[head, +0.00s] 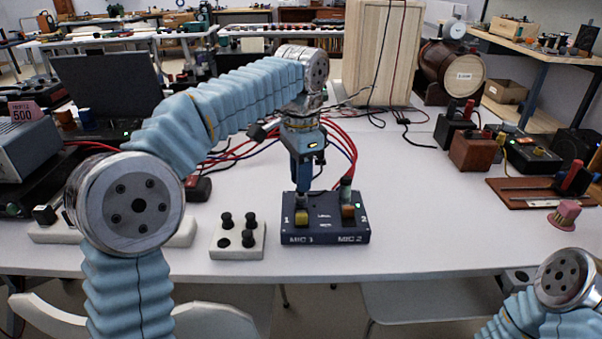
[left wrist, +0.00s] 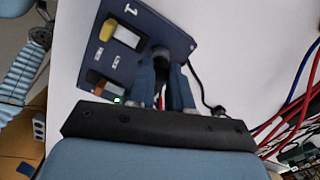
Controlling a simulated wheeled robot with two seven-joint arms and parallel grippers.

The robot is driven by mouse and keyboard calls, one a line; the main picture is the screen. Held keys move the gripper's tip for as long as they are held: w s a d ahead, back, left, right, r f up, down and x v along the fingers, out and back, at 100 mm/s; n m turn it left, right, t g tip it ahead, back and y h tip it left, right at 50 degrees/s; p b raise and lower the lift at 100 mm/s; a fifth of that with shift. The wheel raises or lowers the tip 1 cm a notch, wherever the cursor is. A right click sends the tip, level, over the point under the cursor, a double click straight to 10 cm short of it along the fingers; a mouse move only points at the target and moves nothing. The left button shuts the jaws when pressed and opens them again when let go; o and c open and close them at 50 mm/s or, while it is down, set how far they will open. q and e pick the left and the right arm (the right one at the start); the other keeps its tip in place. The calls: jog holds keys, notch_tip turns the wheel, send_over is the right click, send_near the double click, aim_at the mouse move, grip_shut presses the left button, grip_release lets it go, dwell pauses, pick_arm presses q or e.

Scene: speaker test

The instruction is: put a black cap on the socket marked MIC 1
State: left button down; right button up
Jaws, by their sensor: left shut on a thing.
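The dark blue box (head: 325,238) carries the labels MIC 1 and MIC 2, with a yellow button on the MIC 1 side and an orange one on the MIC 2 side. My left gripper (head: 303,186) points down at the back of the MIC 1 side. In the left wrist view my left gripper (left wrist: 170,88) is shut on a black cap (left wrist: 161,57), at the box's edge near the "1". The MIC 1 socket is hidden, so I cannot tell whether the cap touches it. My right gripper is out of view.
A white block (head: 238,254) with more black caps stands left of the box. A grey plug (head: 346,186) stands at the MIC 2 side. Red and blue cables lie behind the box.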

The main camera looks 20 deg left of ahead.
pick_arm(q)
jog(key=shift+f+b, duration=0.35)
jog(key=shift+f, duration=0.2)
jog(key=c, duration=1)
grip_release()
jog(key=shift+o, duration=0.2)
jog(key=shift+r+p, duration=0.7)
jog(key=shift+r, duration=3.1)
